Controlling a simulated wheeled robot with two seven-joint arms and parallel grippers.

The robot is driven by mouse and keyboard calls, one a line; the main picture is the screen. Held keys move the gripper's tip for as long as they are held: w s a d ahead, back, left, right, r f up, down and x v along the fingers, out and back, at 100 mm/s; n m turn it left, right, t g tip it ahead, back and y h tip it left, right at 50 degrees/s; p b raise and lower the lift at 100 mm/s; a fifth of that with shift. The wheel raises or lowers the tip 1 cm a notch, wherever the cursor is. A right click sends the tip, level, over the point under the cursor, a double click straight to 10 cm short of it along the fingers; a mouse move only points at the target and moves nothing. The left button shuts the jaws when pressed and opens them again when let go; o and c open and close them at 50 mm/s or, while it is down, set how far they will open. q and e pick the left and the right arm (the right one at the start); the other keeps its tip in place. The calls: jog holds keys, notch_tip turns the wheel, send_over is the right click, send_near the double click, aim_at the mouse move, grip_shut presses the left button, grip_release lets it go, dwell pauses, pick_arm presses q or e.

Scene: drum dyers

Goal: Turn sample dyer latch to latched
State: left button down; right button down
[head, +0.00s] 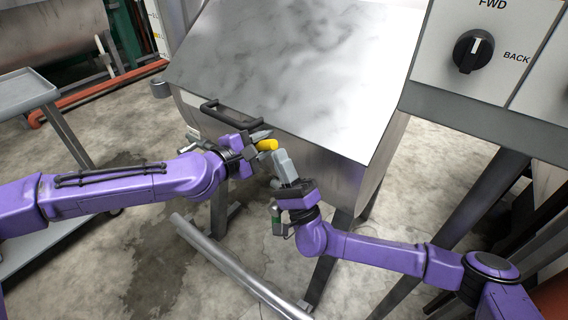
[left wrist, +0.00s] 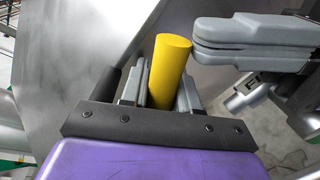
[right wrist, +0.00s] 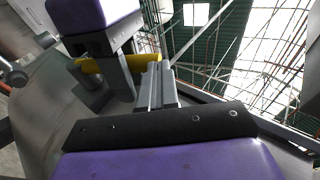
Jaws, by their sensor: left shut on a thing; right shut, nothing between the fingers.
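The sample dyer (head: 285,75) is a big steel box with a sloped lid. Its latch shows as a yellow cylindrical grip (head: 267,144) at the lid's front edge. My left gripper (head: 262,140) is shut on this yellow latch grip, which stands up between the fingers in the left wrist view (left wrist: 168,70). My right gripper (head: 279,158) is shut and empty, close beside the yellow grip on its right. The right wrist view also shows the yellow grip (right wrist: 135,63) near the right fingers; I cannot tell whether they touch. The latch's base is hidden by my grippers.
A dark lid handle (head: 228,114) is just left of my left gripper. A control panel with a FWD/BACK knob (head: 473,51) is at the upper right. A grey cart (head: 25,90) stands at the left. A metal rail (head: 235,268) lies low in front.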

pick_arm(q)
jog(key=shift+s+d+f, duration=0.1)
jog(key=shift+s+f, duration=0.1)
pick_arm(e)
jog(key=shift+w+a+r, duration=0.2)
jog(key=shift+r, duration=0.6)
pick_arm(q)
jog(key=c, duration=0.9)
grip_release()
pick_arm(e)
jog(key=shift+a, duration=0.1)
pick_arm(q)
jog(key=shift+r, duration=0.2)
